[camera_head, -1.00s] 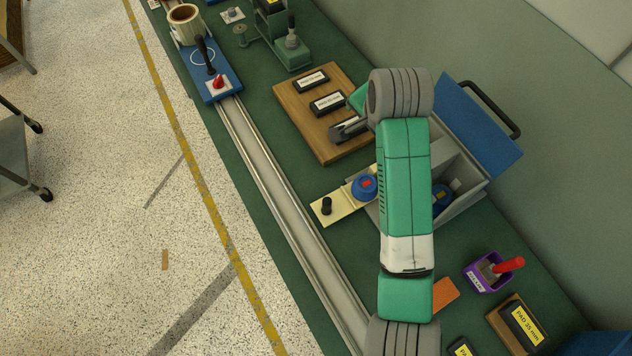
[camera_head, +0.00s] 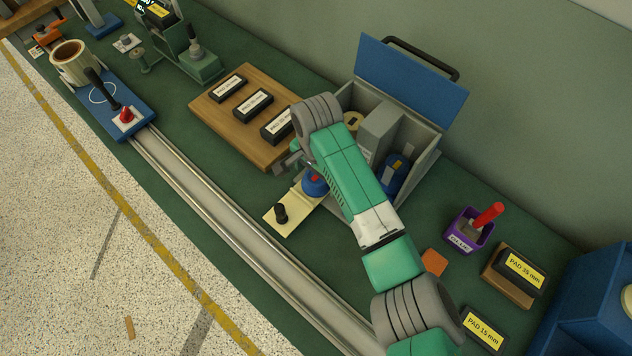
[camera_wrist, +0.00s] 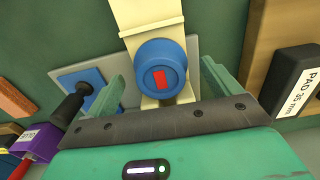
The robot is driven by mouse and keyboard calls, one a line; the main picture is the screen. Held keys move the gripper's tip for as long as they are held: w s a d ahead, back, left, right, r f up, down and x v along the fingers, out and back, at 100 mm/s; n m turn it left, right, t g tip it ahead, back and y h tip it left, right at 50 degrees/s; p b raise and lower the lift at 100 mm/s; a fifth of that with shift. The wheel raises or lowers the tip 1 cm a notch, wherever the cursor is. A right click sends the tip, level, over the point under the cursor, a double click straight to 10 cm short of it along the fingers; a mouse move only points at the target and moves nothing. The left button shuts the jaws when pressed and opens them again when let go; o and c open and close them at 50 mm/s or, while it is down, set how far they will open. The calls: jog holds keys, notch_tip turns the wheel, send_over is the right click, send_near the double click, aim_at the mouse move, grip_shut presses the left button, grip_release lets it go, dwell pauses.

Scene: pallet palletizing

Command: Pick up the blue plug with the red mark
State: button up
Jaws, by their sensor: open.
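The blue plug with the red mark (camera_wrist: 152,62) stands on a cream strip (camera_wrist: 150,18) in the wrist view. Its round top faces the camera and the red rectangle shows clearly. My gripper (camera_wrist: 161,72) is open, with one green finger on each side of the plug and a gap on both sides. I cannot tell how far the fingertips are above it. In the head view the plug (camera_head: 314,186) is partly hidden by my arm, and my gripper (camera_head: 288,162) is just to its upper left. The strip (camera_head: 298,206) also carries a black knob (camera_head: 281,213).
A grey case (camera_head: 425,165) with a raised blue lid (camera_head: 410,80) stands behind my arm; another blue item (camera_head: 396,172) lies inside. A wooden board (camera_head: 215,105) with black pads is at upper left. A purple cup (camera_head: 466,232) stands at right. A metal rail (camera_head: 200,200) runs in front.

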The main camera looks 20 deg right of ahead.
jog(key=shift+f, duration=0.35)
jog(key=c, duration=1.1)
jog(key=shift+r, duration=0.2)
jog(key=shift+c, duration=0.5)
notch_tip(320, 180, up, 18)
jog(key=p, duration=0.6)
jog(key=shift+f+p, duration=0.15)
jog(key=shift+p, duration=0.2)
jog(key=c, duration=0.4)
